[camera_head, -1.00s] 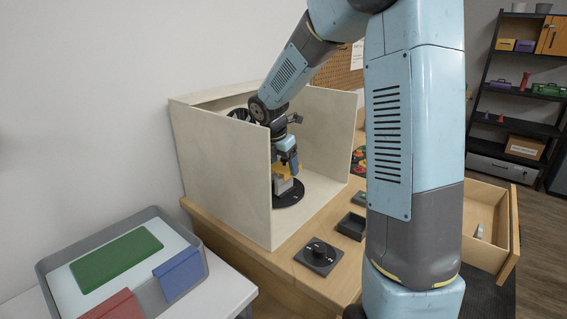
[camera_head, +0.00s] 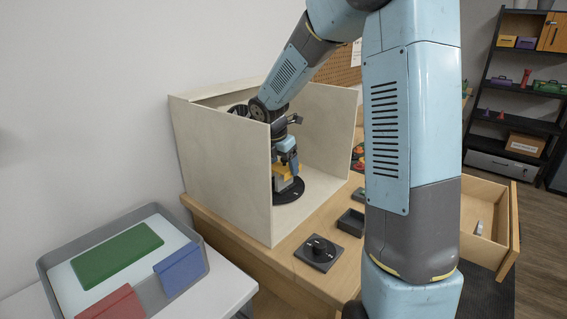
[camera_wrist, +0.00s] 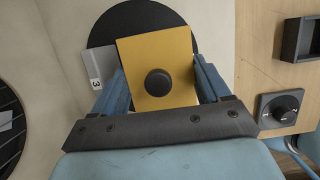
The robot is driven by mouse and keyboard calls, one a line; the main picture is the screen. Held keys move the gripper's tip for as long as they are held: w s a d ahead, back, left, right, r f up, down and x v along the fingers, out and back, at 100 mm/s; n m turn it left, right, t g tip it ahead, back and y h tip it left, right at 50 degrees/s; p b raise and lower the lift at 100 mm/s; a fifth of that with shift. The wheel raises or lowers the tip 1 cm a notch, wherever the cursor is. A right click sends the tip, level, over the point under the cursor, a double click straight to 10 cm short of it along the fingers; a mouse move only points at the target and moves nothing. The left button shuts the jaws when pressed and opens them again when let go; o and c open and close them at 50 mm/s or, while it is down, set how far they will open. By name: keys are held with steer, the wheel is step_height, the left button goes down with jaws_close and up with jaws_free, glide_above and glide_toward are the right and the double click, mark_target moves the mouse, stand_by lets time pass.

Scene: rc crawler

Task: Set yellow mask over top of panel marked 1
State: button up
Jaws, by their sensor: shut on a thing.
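The yellow mask (camera_wrist: 176,52) is a flat plate with a round black knob (camera_wrist: 158,83). My gripper (camera_wrist: 160,68) is shut on it, with one blue finger at each side. The mask (camera_head: 287,170) also shows in the head view, inside the pale box above a black turntable (camera_head: 289,191). A grey panel (camera_wrist: 99,72) marked 3 shows beside the mask's left edge in the wrist view. No panel marked 1 can be made out. The mask hides what lies under it, and I cannot tell whether it touches anything below.
The pale box walls (camera_head: 221,178) stand close around my gripper, open toward the right front. A dark dial (camera_head: 318,251) and a black tray (camera_head: 351,222) sit on the wooden bench outside. A drawer (camera_head: 486,222) stands open at the right.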

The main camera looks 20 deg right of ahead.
steer(key=shift+f, duration=0.1)
steer(key=o, duration=1)
steer(key=shift+r, duration=4)
steer(key=shift+r, duration=0.1)
